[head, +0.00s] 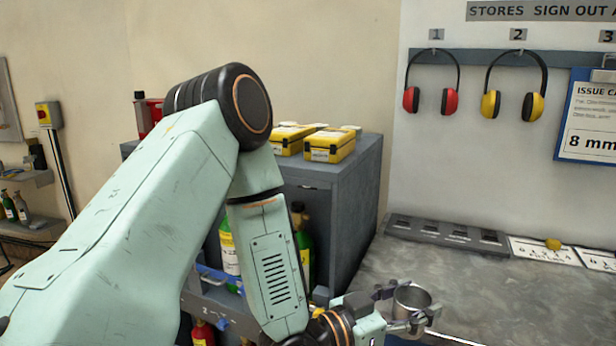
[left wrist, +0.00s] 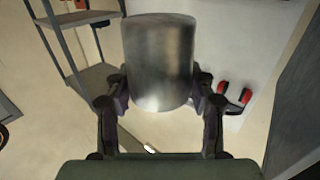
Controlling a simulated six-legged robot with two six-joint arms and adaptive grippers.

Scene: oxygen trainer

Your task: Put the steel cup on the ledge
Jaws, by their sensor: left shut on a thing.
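The steel cup (head: 411,297) is an open-topped metal cylinder, upright near the bottom of the head view. My left gripper (head: 400,308) is shut around the cup's sides. In the left wrist view the cup (left wrist: 160,60) sits between the two fingers (left wrist: 160,92), its surface plain and shiny. In the head view the cup shows in front of the grey mottled counter (head: 490,290); whether it touches the counter cannot be told. I cannot tell for sure which surface is the ledge. My right gripper is not in view.
The counter's middle is clear. A grey cabinet (head: 345,205) bears yellow cases (head: 328,145). Red (head: 431,100) and yellow earmuffs (head: 512,104) hang above. A small shelf (head: 35,226) holds bottles.

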